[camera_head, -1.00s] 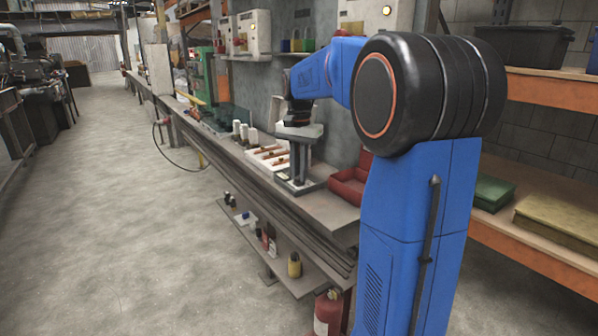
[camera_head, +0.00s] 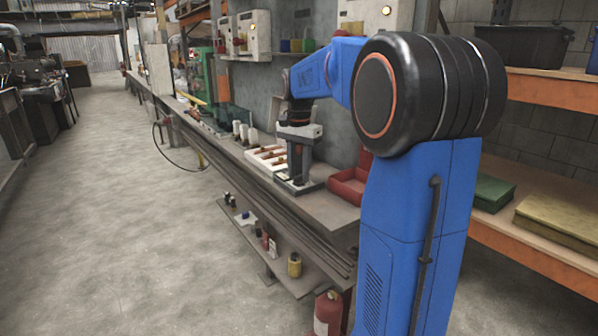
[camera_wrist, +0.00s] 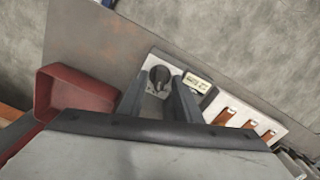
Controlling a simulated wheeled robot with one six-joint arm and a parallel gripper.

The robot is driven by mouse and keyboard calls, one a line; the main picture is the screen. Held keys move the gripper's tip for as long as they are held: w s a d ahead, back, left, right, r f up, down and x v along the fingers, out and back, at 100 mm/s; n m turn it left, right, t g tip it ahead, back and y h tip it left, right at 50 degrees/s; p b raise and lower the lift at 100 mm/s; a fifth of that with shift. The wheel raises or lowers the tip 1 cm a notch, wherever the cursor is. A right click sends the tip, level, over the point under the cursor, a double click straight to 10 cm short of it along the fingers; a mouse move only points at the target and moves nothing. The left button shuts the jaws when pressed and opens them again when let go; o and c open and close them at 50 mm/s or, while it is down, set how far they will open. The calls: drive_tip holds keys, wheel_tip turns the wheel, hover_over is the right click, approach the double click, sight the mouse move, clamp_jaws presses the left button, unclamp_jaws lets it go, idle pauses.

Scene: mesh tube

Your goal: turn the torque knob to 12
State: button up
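The torque knob (camera_wrist: 159,75) is a dark round knob on a pale panel, seen in the wrist view. A small pale display (camera_wrist: 197,83) sits to its right; I cannot read its value for sure. My gripper (camera_wrist: 158,88) points down with its two dark fingers apart, and the knob shows between them. I cannot tell whether a finger touches the knob. In the head view my gripper (camera_head: 296,178) is low over the small device (camera_head: 312,187) on the bench, and hides the knob.
A red open bin (camera_head: 346,190) stands right of the device; it also shows in the wrist view (camera_wrist: 84,92). A white tray (camera_head: 262,163) with brown-handled items lies to the left. White bottles (camera_head: 243,132) stand beyond it. The wall is close behind.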

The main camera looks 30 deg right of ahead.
sight(299, 176)
drive_tip(key=shift+r, duration=0.1)
wheel_tip(299, 176, up, 17)
idle(0.8)
drive_tip(key=shift+s, duration=0.1)
drive_tip(key=s+a+f+n+t, duration=0.1)
drive_tip(key=s+a+f+n, duration=0.4)
drive_tip(key=s, duration=0.3)
drive_tip(key=s+a+f+n+t, duration=0.1)
drive_tip(key=s+a+f+n, duration=0.1)
drive_tip(key=s+a+f, duration=0.4)
drive_tip(key=s+a+f+n+t, duration=0.1)
drive_tip(key=s+a+f+n, duration=0.2)
drive_tip(key=s+f, duration=0.5)
drive_tip(key=s+a+f+n+t, duration=0.1)
drive_tip(key=s+a+f+n, duration=0.1)
drive_tip(key=s+f, duration=0.5)
wheel_tip(299, 176, down, 2)
drive_tip(key=shift+s+a+n+t, duration=0.4)
drive_tip(key=shift+n, duration=0.4)
